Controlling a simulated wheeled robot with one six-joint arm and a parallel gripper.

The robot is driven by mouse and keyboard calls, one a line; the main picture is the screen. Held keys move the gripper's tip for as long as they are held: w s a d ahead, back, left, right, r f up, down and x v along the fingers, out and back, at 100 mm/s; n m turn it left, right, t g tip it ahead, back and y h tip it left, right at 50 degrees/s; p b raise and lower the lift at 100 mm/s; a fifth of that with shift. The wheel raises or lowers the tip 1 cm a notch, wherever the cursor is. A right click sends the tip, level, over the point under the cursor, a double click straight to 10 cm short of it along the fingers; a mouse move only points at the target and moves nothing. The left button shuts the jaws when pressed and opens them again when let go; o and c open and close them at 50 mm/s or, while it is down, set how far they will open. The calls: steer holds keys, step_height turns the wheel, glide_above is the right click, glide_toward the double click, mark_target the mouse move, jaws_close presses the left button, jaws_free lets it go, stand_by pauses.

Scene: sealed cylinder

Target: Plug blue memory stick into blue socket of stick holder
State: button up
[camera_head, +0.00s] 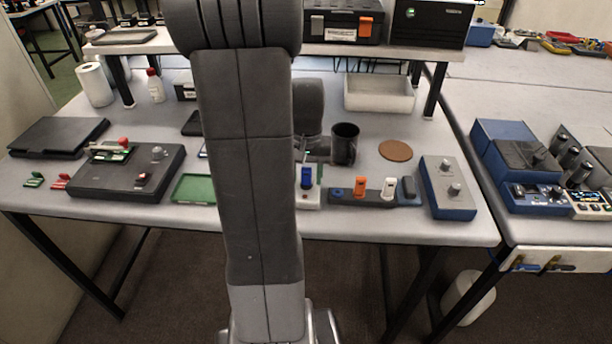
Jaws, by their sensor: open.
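The blue memory stick (307,177) stands upright on a small pale block (309,200) near the front of the table. The stick holder (374,198) is a low dark strip just right of that block. Its blue socket (337,191) is at the left end and looks empty. An orange stick (360,186) and a white stick (389,187) stand upright in the holder. My gripper (306,163) is open, just above or behind the blue stick. My arm and the small size hide most of its fingers, so I cannot tell whether they touch the stick.
A black cup (344,144) stands behind the holder, with a brown round coaster (395,151) to its right. A green tray (193,188) lies left, partly behind my arm. A white bin (379,93) is at the back.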

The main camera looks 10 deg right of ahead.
mark_target(307, 169)
steer(key=shift+c, duration=0.4)
jaws_close()
steer(key=shift+r, duration=0.15)
steer(key=shift+r+p, duration=2.55)
steer(key=shift+r, duration=0.35)
